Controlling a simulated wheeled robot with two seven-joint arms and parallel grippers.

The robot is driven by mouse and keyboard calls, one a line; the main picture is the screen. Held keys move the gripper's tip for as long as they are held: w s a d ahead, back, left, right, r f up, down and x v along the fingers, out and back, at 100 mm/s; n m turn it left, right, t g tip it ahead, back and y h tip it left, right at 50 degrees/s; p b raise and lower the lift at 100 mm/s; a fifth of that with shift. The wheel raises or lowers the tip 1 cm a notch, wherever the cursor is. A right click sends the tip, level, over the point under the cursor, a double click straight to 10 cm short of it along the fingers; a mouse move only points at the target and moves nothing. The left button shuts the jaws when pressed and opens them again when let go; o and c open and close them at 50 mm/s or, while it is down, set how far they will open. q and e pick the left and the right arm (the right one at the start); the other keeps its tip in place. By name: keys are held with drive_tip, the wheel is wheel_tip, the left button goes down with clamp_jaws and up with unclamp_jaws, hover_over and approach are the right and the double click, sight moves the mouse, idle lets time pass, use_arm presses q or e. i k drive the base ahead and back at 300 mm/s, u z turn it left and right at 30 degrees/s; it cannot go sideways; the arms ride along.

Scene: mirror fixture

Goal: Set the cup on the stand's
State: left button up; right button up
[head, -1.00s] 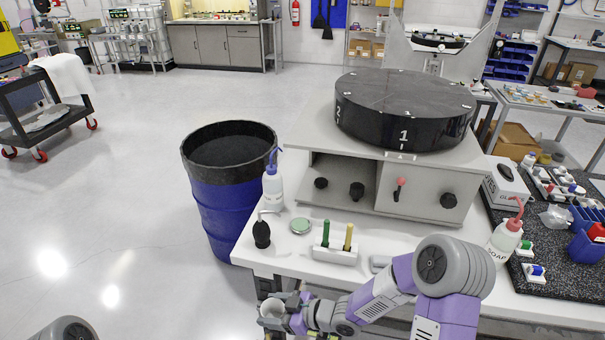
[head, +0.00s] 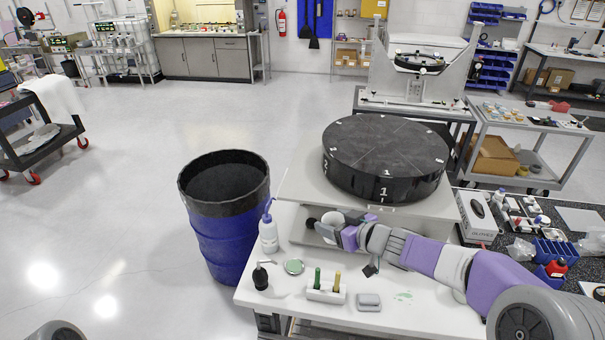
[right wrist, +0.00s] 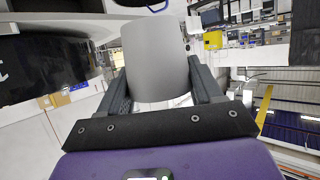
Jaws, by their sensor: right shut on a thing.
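My right gripper (head: 340,231) reaches in from the right over the white table, in front of the stand. It is shut on a cup (head: 332,219), which looks small and pale in the head view. In the right wrist view the plain grey cup (right wrist: 155,62) stands between the two dark fingers. The stand (head: 297,184) is a grey box carrying a black round drum (head: 386,160) marked with white numbers, 1 and 2 among them. The left gripper is not in view.
A blue barrel (head: 224,240) stands left of the table. On the table are a wash bottle (head: 268,234), a black bulb (head: 260,279), a green-topped dish (head: 293,266), a pen holder (head: 326,292) and a grey block (head: 368,301). A dark mat with several items lies right.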

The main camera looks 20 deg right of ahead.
sight(305, 190)
drive_tip(key=i, duration=0.9)
